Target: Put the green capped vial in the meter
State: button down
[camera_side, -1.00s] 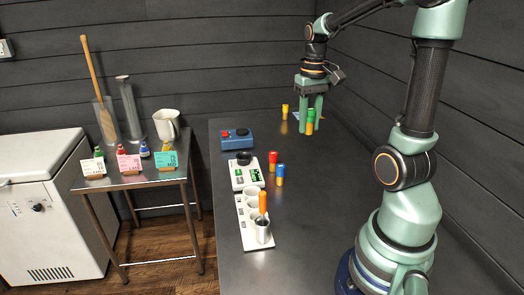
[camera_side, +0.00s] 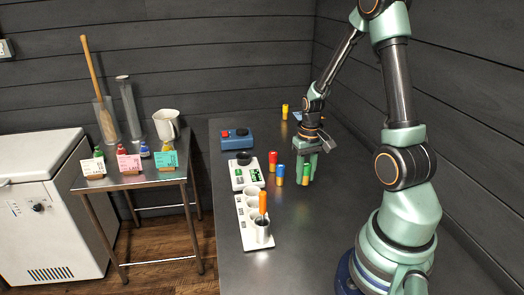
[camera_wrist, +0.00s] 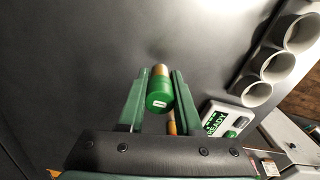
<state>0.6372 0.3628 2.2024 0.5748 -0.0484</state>
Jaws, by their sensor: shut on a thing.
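The green capped vial (camera_side: 306,172) has an amber body and is upright between the fingers of my gripper (camera_side: 307,166), which is shut on it. In the wrist view its green cap (camera_wrist: 159,95) faces the camera between the two fingers (camera_wrist: 157,92). The white meter (camera_side: 246,175) stands to the left of my gripper, with a dark round part at its back and a green display. It also shows in the wrist view (camera_wrist: 226,116), to the right of the fingers, with READY on its screen.
A red capped vial (camera_side: 273,160) and a blue capped vial (camera_side: 280,174) stand between the meter and my gripper. A white rack (camera_side: 252,226) with cups and an orange-handled tool is in front. A yellow vial (camera_side: 285,112) and a blue box (camera_side: 236,139) are farther back.

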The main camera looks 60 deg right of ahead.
aim_at(305, 182)
jog(key=shift+f, duration=1.65)
jog(key=shift+f, duration=0.1)
jog(key=c, duration=0.6)
grip_release()
notch_tip(305, 182, up, 11)
jog(key=shift+r, duration=0.2)
jog(key=shift+w+a+r, duration=0.1)
jog(key=shift+a+r, duration=0.1)
jog(key=shift+r, duration=0.4)
jog(key=w+a+r+n+t, duration=0.2)
jog(key=a+r, duration=0.4)
jog(key=a, duration=0.3)
jog(key=shift+w+r+n+h, duration=0.3)
jog(key=shift+w+n+h, duration=0.1)
jog(key=shift+n, duration=0.2)
jog(key=shift+o, duration=0.5)
jog(key=s+a+r+n+t, duration=0.1)
jog(key=a+r+n+t, duration=0.2)
jog(key=a, duration=0.8)
notch_tip(305, 182, up, 2)
jog(key=shift+s+r+n+t+y, duration=0.1)
jog(key=shift+s+n+t+y, duration=0.2)
jog(key=shift+s+y, duration=0.1)
